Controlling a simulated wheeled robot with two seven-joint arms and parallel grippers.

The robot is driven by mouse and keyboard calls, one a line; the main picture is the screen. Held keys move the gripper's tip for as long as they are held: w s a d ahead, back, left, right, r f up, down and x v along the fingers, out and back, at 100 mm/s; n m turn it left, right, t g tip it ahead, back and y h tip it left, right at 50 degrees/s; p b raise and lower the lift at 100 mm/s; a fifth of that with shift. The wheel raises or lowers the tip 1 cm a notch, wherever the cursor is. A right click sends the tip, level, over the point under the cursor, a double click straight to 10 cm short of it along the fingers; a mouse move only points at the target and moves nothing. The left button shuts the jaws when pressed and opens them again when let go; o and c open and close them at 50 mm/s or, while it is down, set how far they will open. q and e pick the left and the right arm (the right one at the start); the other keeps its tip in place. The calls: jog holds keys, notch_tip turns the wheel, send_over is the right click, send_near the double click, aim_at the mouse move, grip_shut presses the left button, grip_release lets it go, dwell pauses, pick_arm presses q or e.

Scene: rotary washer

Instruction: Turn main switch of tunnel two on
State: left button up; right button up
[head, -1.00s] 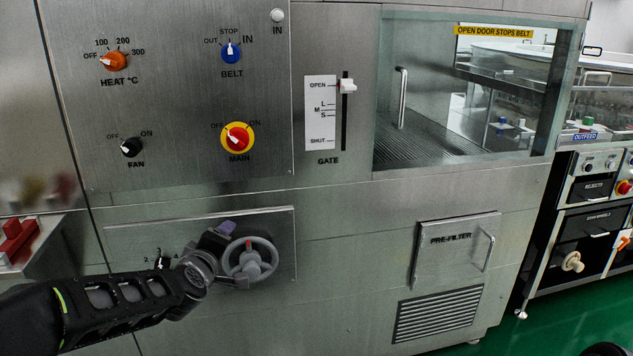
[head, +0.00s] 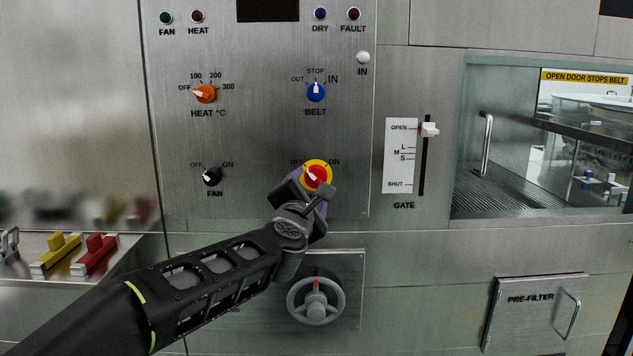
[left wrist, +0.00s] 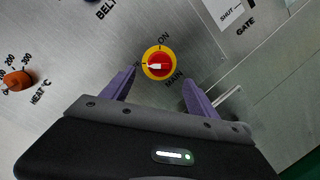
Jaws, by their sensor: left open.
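The main switch (head: 317,174) is a red knob on a yellow ring, on the steel control panel. Its white pointer faces the OFF side in the head view. In the left wrist view the main switch (left wrist: 159,64) sits ahead, between the lines of the two purple fingers, with its ON label visible. My left gripper (head: 316,191) is at the lower edge of the switch, partly covering the ring and the MAIN label. The left gripper (left wrist: 159,80) is open and empty. I cannot tell whether a finger touches the ring. My right gripper is not in view.
Beside the switch are the black fan knob (head: 212,176), blue belt knob (head: 316,92) and orange heat knob (head: 205,93). A grey handwheel (head: 316,301) sticks out below. The gate slider (head: 429,130) is to the right. Yellow and red blocks (head: 95,253) lie at left.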

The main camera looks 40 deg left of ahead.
aim_at(315, 180)
pick_arm(q)
jog(key=shift+w, duration=0.1)
jog(key=x, duration=0.7)
jog(key=shift+w+a, duration=0.25)
jog(key=c, duration=1.4)
